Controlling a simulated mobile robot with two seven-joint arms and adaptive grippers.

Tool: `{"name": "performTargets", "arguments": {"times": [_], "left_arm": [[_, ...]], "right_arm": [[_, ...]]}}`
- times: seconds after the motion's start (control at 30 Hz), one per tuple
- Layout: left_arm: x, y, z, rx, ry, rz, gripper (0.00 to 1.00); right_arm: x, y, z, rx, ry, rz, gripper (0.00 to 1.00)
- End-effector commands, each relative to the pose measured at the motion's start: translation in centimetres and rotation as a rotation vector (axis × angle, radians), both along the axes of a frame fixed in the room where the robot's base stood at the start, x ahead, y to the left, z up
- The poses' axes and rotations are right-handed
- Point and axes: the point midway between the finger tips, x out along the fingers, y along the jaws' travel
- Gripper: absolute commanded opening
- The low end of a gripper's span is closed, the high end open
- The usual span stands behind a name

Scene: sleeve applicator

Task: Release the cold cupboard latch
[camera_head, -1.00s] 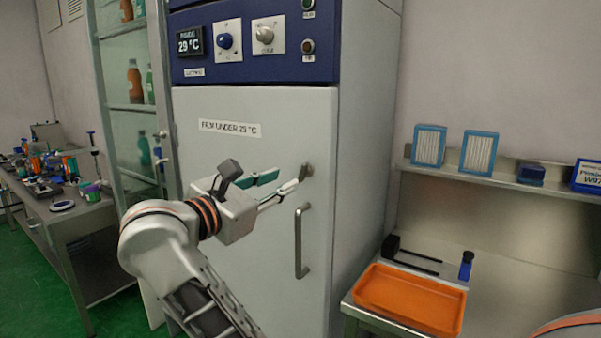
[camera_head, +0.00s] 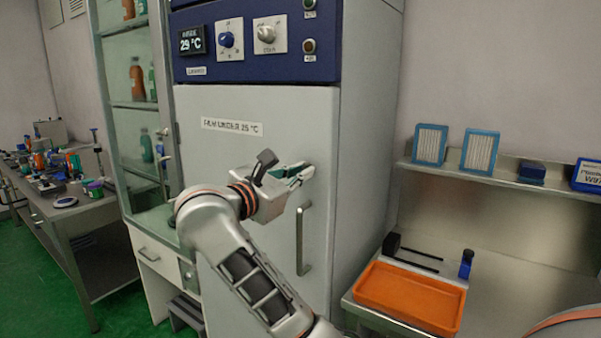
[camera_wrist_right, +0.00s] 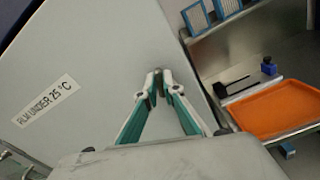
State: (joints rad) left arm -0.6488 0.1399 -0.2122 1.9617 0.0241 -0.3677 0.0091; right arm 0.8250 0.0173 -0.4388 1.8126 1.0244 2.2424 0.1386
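The cold cupboard (camera_head: 225,155) is a tall pale-grey cabinet with a closed door and a label reading "FILM UNDER 25 °C". My right gripper (camera_head: 305,171) is at the small latch near the door's right edge, above the bar handle (camera_head: 303,240). In the right wrist view, the fingertips (camera_wrist_right: 158,76) converge with the small metallic latch (camera_wrist_right: 157,82) between them, so the gripper appears shut on it. The fingers hide most of the latch in the head view. My left gripper is not in view.
A blue control panel (camera_head: 258,65) with a 29 °C display (camera_head: 191,41) and knobs tops the door. An orange tray (camera_head: 410,297) sits on the metal bench at right. A glass-fronted cabinet (camera_head: 130,120) stands left; a cluttered table (camera_head: 75,212) lies farther left.

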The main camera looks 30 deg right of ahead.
Motion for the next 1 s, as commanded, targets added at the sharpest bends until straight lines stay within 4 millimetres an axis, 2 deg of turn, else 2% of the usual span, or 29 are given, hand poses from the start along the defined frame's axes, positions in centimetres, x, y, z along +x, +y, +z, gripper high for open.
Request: {"name": "performTargets", "arguments": {"times": [0.27,0.6,0.93,0.97,1.0], "left_arm": [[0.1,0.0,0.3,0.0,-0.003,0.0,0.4],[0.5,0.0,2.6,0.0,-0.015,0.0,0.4],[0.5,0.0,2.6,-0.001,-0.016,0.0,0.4],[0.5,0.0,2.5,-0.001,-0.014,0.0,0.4],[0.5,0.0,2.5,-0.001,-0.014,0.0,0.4]], "right_arm": [[0.0,0.1,0.1,-0.011,0.028,0.0,0.0],[0.1,0.1,0.2,-0.12,0.294,0.001,0.0],[0.1,0.1,0.1,-0.133,0.314,-0.001,0.0],[0.1,0.1,0.1,-0.133,0.314,-0.001,0.16],[0.1,0.1,0.1,-0.133,0.313,-0.001,0.25]]}}
